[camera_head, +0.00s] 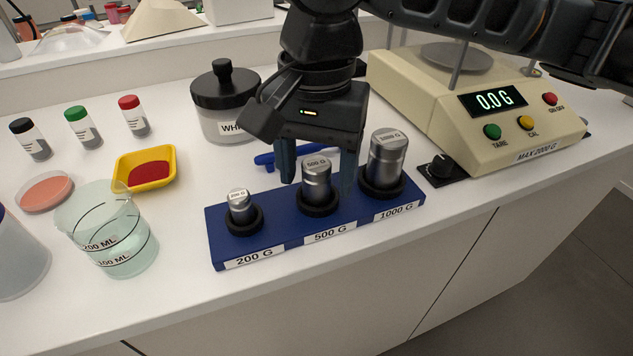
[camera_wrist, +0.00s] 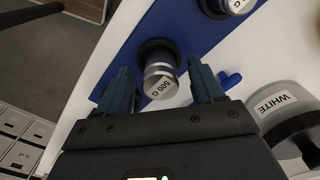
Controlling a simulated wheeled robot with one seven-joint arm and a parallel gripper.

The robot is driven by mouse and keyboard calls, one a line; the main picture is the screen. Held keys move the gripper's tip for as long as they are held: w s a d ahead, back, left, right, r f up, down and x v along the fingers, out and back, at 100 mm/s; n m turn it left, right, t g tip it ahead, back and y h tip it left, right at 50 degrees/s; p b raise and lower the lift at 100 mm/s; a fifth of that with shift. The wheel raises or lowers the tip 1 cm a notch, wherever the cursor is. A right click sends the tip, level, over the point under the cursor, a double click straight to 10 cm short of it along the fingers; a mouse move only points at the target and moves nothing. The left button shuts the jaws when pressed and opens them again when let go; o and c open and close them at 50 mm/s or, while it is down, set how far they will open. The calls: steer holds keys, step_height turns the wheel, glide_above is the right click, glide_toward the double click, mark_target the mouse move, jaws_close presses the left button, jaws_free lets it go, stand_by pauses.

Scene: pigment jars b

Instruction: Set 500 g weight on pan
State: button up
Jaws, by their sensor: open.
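The 500 g weight (camera_head: 317,178) is a silver cylinder standing upright in the middle socket of the blue weight rack (camera_head: 272,242). In the wrist view the 500 g weight (camera_wrist: 160,80) lies between my fingers. My gripper (camera_head: 318,172) is open, with one blue finger on each side of the weight; it also shows in the wrist view (camera_wrist: 164,88). I cannot tell whether a finger touches the weight. The scale (camera_head: 480,110) reads 0.0 G. Its round metal pan (camera_head: 457,56) is partly behind my arm, and I see nothing on its visible part.
The 200 g weight (camera_head: 239,206) and 1000 g weight (camera_head: 386,158) flank the 500 g one closely. A jar labelled WHITE (camera_head: 222,120) and a blue tool (camera_head: 264,160) lie behind the rack. A beaker (camera_head: 115,235) and yellow tray (camera_head: 162,155) stand left.

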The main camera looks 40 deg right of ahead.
steer(key=shift+f, duration=0.35)
steer(key=shift+c, duration=0.2)
jaws_close()
